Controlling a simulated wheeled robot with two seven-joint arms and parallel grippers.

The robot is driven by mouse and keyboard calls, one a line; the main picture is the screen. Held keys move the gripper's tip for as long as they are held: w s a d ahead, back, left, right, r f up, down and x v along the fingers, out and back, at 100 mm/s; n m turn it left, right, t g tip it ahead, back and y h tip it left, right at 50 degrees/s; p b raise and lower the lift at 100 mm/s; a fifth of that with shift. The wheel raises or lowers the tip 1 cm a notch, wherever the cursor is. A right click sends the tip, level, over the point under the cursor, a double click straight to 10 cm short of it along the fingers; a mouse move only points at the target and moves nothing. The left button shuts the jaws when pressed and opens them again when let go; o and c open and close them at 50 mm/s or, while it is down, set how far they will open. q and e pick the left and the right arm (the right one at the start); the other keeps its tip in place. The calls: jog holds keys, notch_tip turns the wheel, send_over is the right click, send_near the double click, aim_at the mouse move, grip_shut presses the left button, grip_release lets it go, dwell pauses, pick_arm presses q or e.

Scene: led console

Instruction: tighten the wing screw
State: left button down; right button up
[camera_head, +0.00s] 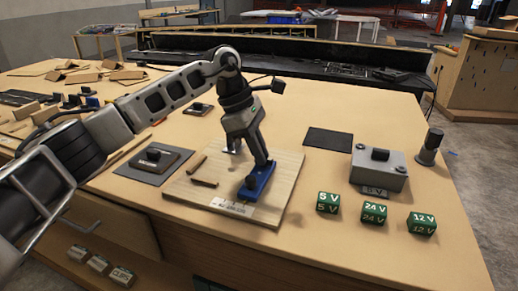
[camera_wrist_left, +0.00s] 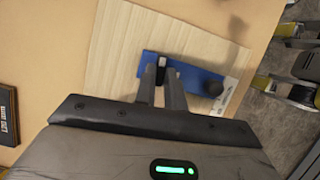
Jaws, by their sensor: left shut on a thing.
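A blue bar (camera_head: 262,178) lies on a light wooden board (camera_head: 284,172), with a dark round knob (camera_head: 251,183) near its front end. The bar also shows in the left wrist view (camera_wrist_left: 195,75), with the knob (camera_wrist_left: 214,88) to the right of the fingers. My left gripper (camera_head: 266,162) reaches down to the far end of the bar. In the left wrist view its fingers (camera_wrist_left: 162,76) are shut on a small dark upright piece, which looks like the wing screw (camera_wrist_left: 162,62). The fingers hide most of it. My right gripper is not in view.
A grey box (camera_head: 379,172) with a dark knob stands at the right, with green voltage blocks (camera_head: 374,213) in front. A dark cylinder (camera_head: 430,147) stands farther right. A black mat (camera_head: 329,139) lies behind the board. A dark pad (camera_head: 154,164) lies left.

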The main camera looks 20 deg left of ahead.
pick_arm(q)
jog(key=m, duration=0.1)
jog(key=m+g, duration=0.1)
jog(key=m, duration=0.2)
jog(key=shift+w+d+r+g+p, duration=0.1)
jog(key=shift+w+r+g+p, duration=0.2)
jog(key=shift+w+r, duration=0.05)
jog(key=m+g, duration=0.1)
jog(key=m, duration=0.2)
jog(key=shift+w+m+y, duration=0.15)
jog(key=shift+m+y, duration=0.15)
jog(key=shift+d+m, duration=0.1)
jog(key=shift+m, duration=0.3)
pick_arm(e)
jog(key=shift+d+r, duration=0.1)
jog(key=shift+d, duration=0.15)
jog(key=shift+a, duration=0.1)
pick_arm(q)
jog(key=c, duration=1.5)
grip_release()
jog(key=shift+o, duration=0.2)
jog(key=shift+f, duration=0.15)
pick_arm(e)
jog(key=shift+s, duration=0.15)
